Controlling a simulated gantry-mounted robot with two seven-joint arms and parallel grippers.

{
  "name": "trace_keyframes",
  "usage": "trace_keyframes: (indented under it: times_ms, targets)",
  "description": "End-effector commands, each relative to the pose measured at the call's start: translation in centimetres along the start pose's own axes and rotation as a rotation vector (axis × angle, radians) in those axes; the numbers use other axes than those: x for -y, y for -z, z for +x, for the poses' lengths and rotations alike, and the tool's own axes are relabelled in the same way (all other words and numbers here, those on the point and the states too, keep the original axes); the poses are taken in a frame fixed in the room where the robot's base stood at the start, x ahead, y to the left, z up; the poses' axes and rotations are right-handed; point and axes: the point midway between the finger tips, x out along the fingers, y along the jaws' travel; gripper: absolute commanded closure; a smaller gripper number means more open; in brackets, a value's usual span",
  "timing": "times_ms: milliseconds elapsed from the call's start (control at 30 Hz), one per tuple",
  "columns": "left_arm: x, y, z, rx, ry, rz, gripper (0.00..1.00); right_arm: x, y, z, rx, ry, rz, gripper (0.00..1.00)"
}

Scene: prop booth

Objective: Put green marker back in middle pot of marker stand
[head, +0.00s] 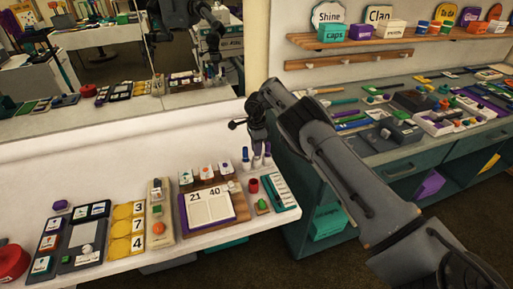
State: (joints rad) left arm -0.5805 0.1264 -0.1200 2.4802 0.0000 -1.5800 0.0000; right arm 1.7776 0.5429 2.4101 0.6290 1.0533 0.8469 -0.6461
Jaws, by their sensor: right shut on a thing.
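The marker stand (257,163) is a small row of pale pots at the back of the white shelf, near its right end. A blue-topped marker (245,154) stands upright in its left pot, and a purple-blue marker (267,148) stands in its right pot. My right gripper (258,149) points down over the middle of the stand, between these two markers. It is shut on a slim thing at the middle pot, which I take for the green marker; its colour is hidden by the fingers. I cannot tell how deep it sits. My left gripper is not in view.
A purple-edged number board (212,207) lies to the left. A mirror (90,60) rises behind the shelf.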

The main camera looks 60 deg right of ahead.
Motion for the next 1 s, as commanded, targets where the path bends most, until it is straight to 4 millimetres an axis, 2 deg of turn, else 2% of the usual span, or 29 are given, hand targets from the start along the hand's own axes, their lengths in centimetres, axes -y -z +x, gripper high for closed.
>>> trace_keyframes:
  times_ms: [67, 100, 267, 300, 667, 867, 1000]
  targets:
    - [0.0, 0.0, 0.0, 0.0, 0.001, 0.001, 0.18, 0.0, 0.0, 0.0, 0.0, 0.0, 0.0, 1.0]
    - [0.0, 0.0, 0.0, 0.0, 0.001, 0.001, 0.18, 0.0, 0.0, 0.0, 0.0, 0.0, 0.0, 0.75]
    - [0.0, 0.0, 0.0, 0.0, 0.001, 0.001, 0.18, 0.0, 0.0, 0.0, 0.0, 0.0, 0.0, 0.51]
    - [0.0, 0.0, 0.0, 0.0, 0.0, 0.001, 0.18, 0.0, 0.0, 0.0, 0.0, 0.0, 0.0, 0.49]
    - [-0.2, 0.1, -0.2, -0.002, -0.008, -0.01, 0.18, 0.0, 0.0, -0.5, 0.0, 0.001, 0.0, 0.49]
    - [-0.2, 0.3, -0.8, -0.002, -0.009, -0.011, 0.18, 0.1, 0.0, -3.0, 0.001, 0.002, 0.0, 0.49]
    - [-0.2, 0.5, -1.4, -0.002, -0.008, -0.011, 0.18, 0.1, 0.0, -5.6, 0.001, 0.002, 0.001, 0.49]
